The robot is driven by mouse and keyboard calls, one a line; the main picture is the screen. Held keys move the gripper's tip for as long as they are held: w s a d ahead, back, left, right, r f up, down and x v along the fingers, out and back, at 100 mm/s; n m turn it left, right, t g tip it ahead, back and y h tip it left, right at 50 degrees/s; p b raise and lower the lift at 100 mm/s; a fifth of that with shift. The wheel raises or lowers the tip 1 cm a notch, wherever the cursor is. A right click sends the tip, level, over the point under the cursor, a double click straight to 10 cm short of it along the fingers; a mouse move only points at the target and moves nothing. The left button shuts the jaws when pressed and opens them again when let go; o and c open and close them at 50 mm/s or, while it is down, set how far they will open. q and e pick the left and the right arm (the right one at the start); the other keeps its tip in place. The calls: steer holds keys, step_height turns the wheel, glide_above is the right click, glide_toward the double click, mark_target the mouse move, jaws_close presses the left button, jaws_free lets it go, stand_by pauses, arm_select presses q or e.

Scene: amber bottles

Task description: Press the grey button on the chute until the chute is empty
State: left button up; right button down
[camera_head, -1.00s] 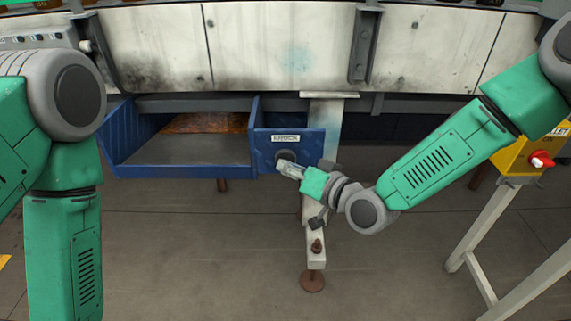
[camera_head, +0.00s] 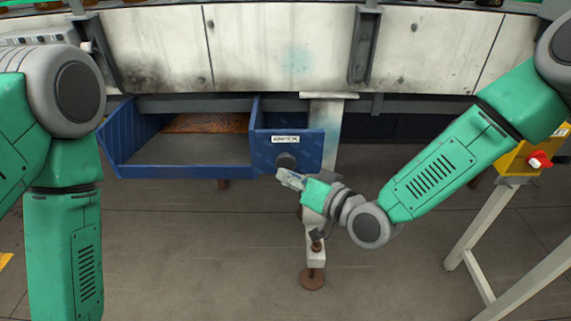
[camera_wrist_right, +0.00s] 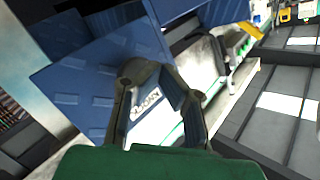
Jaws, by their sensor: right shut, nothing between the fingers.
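The blue chute (camera_head: 185,172) hangs under the machine in the head view. The part of its tray floor that I can see holds no bottles. The grey button (camera_head: 286,161) is a dark round knob on the blue panel at the chute's right, under a white label (camera_head: 286,139). My right gripper (camera_head: 281,175) is shut and empty, just below the button and apart from it. In the right wrist view the gripper fingers (camera_wrist_right: 150,75) cover part of the blue panel and its label; the button cannot be made out there. My left gripper is out of view; only its arm shows.
The pale machine front (camera_head: 260,45) runs across the top, above the chute. A grey support leg (camera_head: 325,130) stands behind the panel's right edge. A yellow box with a red knob (camera_head: 539,159) stands on a frame at the right.

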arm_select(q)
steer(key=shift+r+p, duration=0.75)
arm_select(e)
steer(key=shift+s, duration=2.45)
steer(key=s+d+f+g+h+p, duration=0.65)
steer(key=s+d+f, duration=0.6)
steer(key=s, duration=0.25)
arm_select(q)
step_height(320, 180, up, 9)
steer(key=p, duration=0.2)
arm_select(e)
steer(key=s+d+r+m+g+h, duration=0.1)
steer(key=s+d+g+h, duration=0.3)
steer(key=s+d, duration=0.9)
steer(key=shift+d+h, duration=0.55)
steer(key=shift+d, duration=0.7)
steer(key=shift+g, duration=0.25)
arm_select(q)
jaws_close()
arm_select(e)
steer(key=shift+w, duration=0.1)
